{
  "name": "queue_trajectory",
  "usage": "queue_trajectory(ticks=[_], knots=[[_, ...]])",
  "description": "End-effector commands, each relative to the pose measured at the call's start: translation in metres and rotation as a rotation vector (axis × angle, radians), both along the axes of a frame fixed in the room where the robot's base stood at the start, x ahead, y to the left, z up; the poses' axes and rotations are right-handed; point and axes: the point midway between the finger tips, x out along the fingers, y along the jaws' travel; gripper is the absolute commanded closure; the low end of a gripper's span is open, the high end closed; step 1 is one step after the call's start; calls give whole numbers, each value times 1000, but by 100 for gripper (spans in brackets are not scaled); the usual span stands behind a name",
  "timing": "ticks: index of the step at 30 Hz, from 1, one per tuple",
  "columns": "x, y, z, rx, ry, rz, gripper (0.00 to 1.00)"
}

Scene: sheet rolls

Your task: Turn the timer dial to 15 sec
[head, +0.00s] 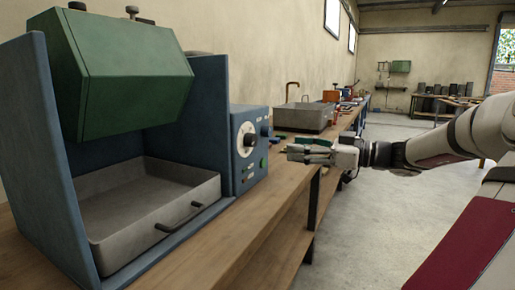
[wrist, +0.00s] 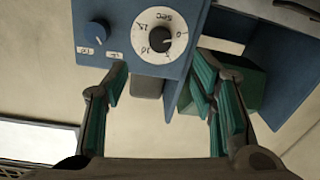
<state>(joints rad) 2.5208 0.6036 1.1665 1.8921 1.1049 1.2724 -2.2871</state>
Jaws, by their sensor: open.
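The timer dial is a white disc (head: 246,139) with a black knob, on the front of the blue control box (head: 238,180) at the machine's right side. In the wrist view the dial (wrist: 137,36) shows near the top, with numbers, "sec" lettering and a black knob (wrist: 160,38); the picture looks upside down. The knob's exact setting is too small to read surely. My gripper (head: 292,151) is to the right of the box in the head view, apart from it. In the wrist view my gripper (wrist: 163,72) is open and empty, its green-padded fingers below the dial.
A smaller knob (wrist: 97,31) sits beside the dial. The machine has a raised green hood (head: 125,75) and a grey tray (head: 150,205) with a handle. A grey basin (head: 303,117) and tools stand farther along the wooden bench (head: 255,225).

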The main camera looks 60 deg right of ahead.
Motion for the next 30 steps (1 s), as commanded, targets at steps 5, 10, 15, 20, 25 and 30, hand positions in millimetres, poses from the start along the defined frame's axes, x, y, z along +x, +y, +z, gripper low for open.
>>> queue_trajectory(ticks=[5, 10, 15, 20, 25, 30], knots=[[36, 6, -3, 1, 2, 4, 48], [69, 11, -3, 1, 2, 5, 48], [95, 14, -2, 1, 1, 4, 48], [109, 15, -1, 3, 2, 2, 48], [115, 16, -1, 3, 2, 1, 48], [115, 16, -1, 3, 2, 1, 48]])
